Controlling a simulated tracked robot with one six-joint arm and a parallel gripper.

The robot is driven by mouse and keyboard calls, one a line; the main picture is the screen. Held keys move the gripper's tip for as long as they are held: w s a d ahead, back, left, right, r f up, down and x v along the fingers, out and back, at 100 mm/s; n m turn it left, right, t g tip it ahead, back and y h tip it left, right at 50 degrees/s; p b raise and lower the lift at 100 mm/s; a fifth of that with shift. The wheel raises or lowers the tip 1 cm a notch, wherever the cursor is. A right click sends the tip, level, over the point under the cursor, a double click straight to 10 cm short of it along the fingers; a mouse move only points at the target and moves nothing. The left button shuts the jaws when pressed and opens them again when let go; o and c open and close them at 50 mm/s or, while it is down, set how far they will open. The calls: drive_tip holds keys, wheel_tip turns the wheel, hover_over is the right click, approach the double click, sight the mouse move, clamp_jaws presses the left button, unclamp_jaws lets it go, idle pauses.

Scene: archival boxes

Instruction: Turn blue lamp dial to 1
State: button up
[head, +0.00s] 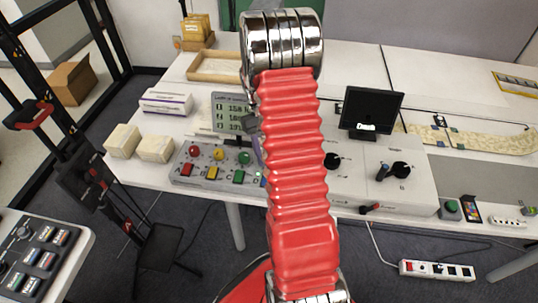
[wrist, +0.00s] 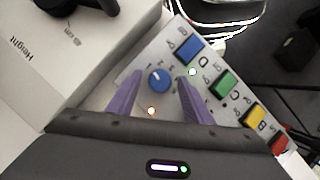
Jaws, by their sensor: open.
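The blue lamp dial (wrist: 159,80) is a small round knob on the light grey control panel (wrist: 128,72) in the wrist view. It carries a pale pointer mark; the small characters around it are too blurred to read surely. My gripper (wrist: 160,77) is open, its two purple fingers on either side of the dial, with visible gaps to it. How far the fingertips stand above the panel I cannot tell. A blue button (wrist: 188,49) lies just beyond the dial. In the head view my red arm hides the dial, and the panel (head: 213,182) shows left of the arm.
The panel also has a green button (wrist: 227,83), a yellow button (wrist: 253,115) and a red button (wrist: 280,142). A white instrument marked "Height" (wrist: 75,50) stands close on the left in the wrist view. A small display (head: 232,112) stands behind the panel.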

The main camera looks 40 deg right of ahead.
drive_tip(key=v, duration=1.3)
drive_tip(key=shift+r, duration=0.15)
drive_tip(key=s+a+r+n+t, duration=0.1)
drive_tip(key=s+a+r+t, duration=0.2)
drive_tip(key=a, duration=0.7)
drive_tip(key=s+a+r+n+t+h, duration=0.1)
drive_tip(key=s+a+r+t, duration=0.2)
drive_tip(key=s+a+r, duration=0.2)
drive_tip(key=s+a+r+n+t, duration=0.1)
drive_tip(key=s+a+r+t, duration=0.3)
drive_tip(key=s+a, duration=0.4)
drive_tip(key=shift+s+a+r, duration=0.25)
drive_tip(key=shift+a+r, duration=0.05)
drive_tip(key=shift+a, duration=3.25)
